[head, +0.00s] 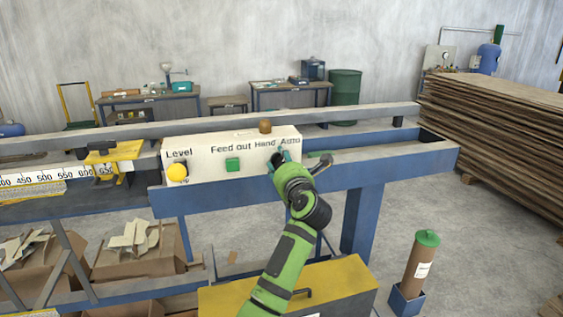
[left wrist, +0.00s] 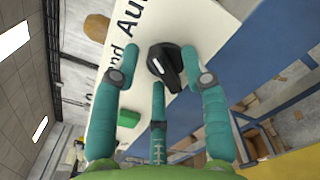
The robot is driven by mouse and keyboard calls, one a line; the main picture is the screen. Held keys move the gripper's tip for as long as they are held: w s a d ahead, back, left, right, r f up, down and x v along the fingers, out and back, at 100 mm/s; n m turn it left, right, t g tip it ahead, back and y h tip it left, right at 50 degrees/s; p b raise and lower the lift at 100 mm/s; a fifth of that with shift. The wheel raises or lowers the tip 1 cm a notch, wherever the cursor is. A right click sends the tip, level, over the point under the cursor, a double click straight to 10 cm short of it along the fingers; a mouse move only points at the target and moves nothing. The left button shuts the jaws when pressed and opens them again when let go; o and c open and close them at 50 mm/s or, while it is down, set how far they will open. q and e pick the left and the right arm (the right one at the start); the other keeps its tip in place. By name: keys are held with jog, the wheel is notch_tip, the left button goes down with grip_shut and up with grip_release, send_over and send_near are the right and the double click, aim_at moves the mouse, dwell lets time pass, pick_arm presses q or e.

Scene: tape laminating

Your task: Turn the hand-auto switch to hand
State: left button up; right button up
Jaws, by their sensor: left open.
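The hand-auto switch is a black rotary knob (left wrist: 166,66) on the white control box (head: 203,157). Its "Hand Auto" label (head: 277,142) shows above it in the head view, where my gripper mostly hides the knob. My left gripper (head: 280,157) is open in front of the switch, at the right end of the box. In the left wrist view my left gripper (left wrist: 160,62) has its teal fingers spread, two of them on either side of the knob. I cannot tell whether they touch it. My right gripper is not in view.
A blue beam (head: 400,168) runs below and right of the box. A yellow-topped cabinet (head: 345,277) stands below my arm.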

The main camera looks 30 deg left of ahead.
pick_arm(q)
grip_shut()
jog(key=shift+f+n+b, duration=0.2)
jog(key=shift+n+b, duration=0.7)
jog(key=shift+b, duration=0.15)
jog(key=n+b, duration=0.5)
jog(key=b, duration=0.1)
jog(key=n+b, duration=0.5)
jog(key=b, duration=0.1)
jog(key=shift+s+a+f, duration=0.15)
jog(key=shift+s+f, duration=0.05)
jog(key=shift+r+n+b, duration=0.15)
jog(key=shift+n+b, duration=1.05)
jog(key=shift+b, duration=0.3)
grip_release()
